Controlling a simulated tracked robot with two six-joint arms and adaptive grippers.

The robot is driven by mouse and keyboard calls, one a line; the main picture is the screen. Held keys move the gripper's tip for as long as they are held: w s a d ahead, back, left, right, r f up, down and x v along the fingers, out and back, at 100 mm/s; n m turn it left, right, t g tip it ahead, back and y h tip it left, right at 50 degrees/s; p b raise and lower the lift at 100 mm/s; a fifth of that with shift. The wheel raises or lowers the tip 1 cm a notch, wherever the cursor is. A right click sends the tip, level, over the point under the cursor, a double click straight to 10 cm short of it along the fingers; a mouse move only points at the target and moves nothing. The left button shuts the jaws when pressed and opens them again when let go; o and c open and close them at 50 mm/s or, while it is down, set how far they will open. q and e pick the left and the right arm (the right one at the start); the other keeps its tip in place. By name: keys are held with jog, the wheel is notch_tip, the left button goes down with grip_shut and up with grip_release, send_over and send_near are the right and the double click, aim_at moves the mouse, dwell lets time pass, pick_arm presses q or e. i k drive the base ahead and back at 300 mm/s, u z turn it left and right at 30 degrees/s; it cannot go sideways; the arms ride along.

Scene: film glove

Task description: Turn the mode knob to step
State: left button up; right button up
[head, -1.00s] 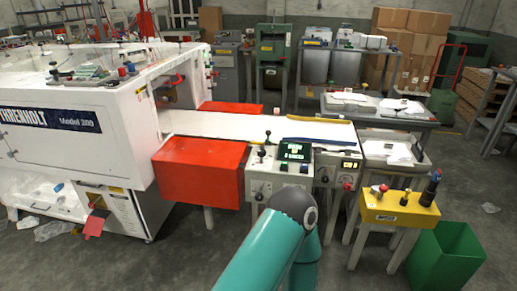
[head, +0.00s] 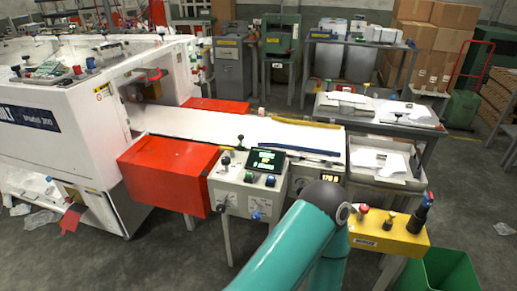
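The labels are too small to read, so I cannot tell which is the mode knob. One teal arm of mine rises from the bottom, right of the box. Neither gripper shows.
A red cover (head: 165,175) adjoins the box on the left. A second panel with a lit readout (head: 330,178) is partly behind my arm. A yellow button stand (head: 385,236) and green bin (head: 440,272) are at right.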

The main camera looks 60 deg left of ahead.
aim_at(225, 160)
jog(key=z, duration=0.35)
jog(key=i, duration=0.45)
jog(key=u, duration=3.2)
jog(key=i, duration=0.95)
jog(key=z, duration=0.25)
jog(key=k, duration=0.7)
jog(key=u, duration=0.15)
jog(key=i, duration=0.65)
jog(key=u, duration=0.05)
